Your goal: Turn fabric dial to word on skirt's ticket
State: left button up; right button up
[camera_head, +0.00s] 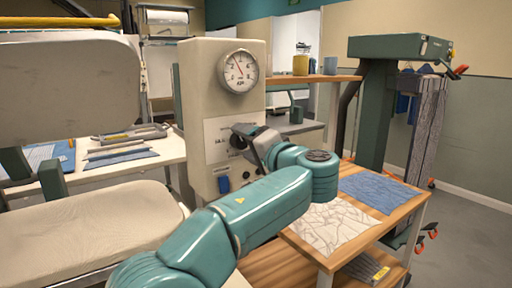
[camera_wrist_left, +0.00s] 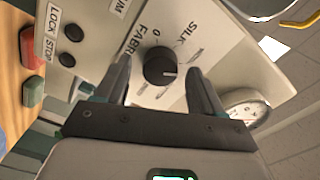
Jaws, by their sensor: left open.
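The fabric dial (camera_wrist_left: 158,66) is a round black knob on a white panel, beside the printed words FABRIC and SILK. Its pale pointer line faces right in the wrist view; other words around it are too small to read. My left gripper (camera_wrist_left: 161,73) is open, with one finger on each side of the dial; I cannot tell whether they touch it. In the head view my left gripper (camera_head: 248,138) is at the front of the cream machine (camera_head: 195,70). A grey garment (camera_head: 426,120) hangs at the right; I cannot make out a ticket. My right gripper is out of view.
A gauge (camera_head: 238,72) tops the machine. Red (camera_wrist_left: 26,46) and green (camera_wrist_left: 33,92) buttons sit at the left of the wrist view. A wooden table (camera_head: 395,222) at the right holds blue cloth (camera_head: 378,190) and white patterned cloth (camera_head: 330,228). A padded board (camera_head: 95,230) lies left.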

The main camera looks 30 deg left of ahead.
pick_arm(q)
jog(key=v, duration=1.6)
jog(key=shift+s+d+f, duration=0.1)
